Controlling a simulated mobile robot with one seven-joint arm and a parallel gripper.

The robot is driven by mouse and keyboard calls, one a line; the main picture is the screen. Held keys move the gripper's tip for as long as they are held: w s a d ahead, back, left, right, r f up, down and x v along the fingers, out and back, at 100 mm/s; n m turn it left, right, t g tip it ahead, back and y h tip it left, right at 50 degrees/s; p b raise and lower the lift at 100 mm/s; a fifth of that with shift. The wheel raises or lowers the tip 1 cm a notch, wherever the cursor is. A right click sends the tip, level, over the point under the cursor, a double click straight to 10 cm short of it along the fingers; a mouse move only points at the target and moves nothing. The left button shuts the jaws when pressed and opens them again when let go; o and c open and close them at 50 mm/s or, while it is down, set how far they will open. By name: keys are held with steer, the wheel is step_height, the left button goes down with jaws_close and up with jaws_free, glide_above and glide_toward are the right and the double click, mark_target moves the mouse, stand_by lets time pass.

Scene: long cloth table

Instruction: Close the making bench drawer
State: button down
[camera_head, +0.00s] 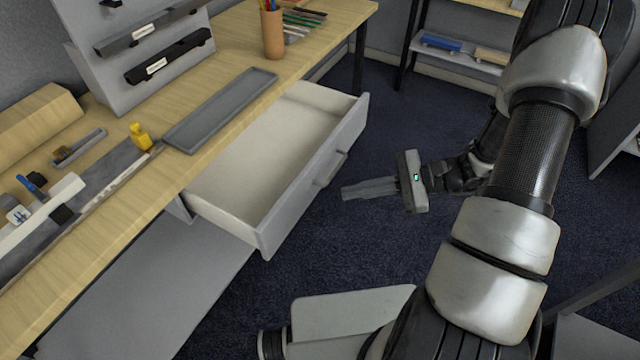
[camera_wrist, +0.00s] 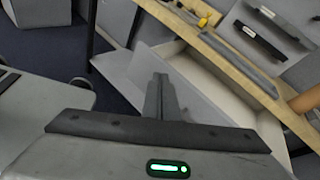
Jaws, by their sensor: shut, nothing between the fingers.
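The making bench drawer (camera_head: 272,207) is pulled well out from under the wooden bench top (camera_head: 225,118). It is light grey and looks empty inside, with a bar handle (camera_head: 331,169) on its front panel. My gripper (camera_head: 345,192) is shut and empty, in front of the drawer front and just right of the handle in the head view, with its fingers pointing toward the drawer. A gap of floor shows between fingertips and drawer front. In the wrist view the shut fingers (camera_wrist: 160,82) overlap the drawer (camera_wrist: 190,75), so the distance there is hard to tell.
On the bench top are a grey tray (camera_head: 222,108), a pencil cup (camera_head: 272,32), a small yellow object (camera_head: 140,136) and several tools. A lower grey panel (camera_head: 150,300) lies under the bench. The dark carpet (camera_head: 400,120) beyond the drawer is clear.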

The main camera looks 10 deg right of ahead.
mark_target(309, 190)
steer(key=w+d+f+m+t+b, duration=0.2)
steer(key=d+f+m+t, duration=0.2)
steer(key=f+m+t, duration=0.75)
steer(key=w+a+g, duration=0.1)
steer(key=w+a, duration=0.1)
steer(key=a, duration=0.1)
steer(key=w+a+f+n+g, duration=0.1)
steer(key=w+a, duration=0.2)
steer(key=a, duration=0.1)
steer(key=w+a+f+n+g, duration=0.1)
steer(key=w+a, duration=0.2)
steer(key=shift+a+f, duration=0.15)
steer(key=shift+a, duration=0.25)
steer(key=shift+w, duration=0.1)
steer(key=b+x, duration=0.2)
steer(key=x, duration=0.7)
steer(key=b+x, duration=0.2)
steer(key=x, duration=0.6)
steer(key=b+x, duration=0.2)
steer(key=x, duration=0.7)
steer(key=shift+w+a+r+b, duration=0.1)
steer(key=shift+a+r+b, duration=0.2)
steer(key=shift+a+b, duration=0.1)
steer(key=shift+w+a, duration=0.15)
steer(key=shift+w, duration=0.05)
steer(key=shift+w+a+r, duration=0.15)
steer(key=shift+r, duration=0.15)
steer(key=shift+r+t, duration=0.1)
steer(key=shift+t, duration=0.15)
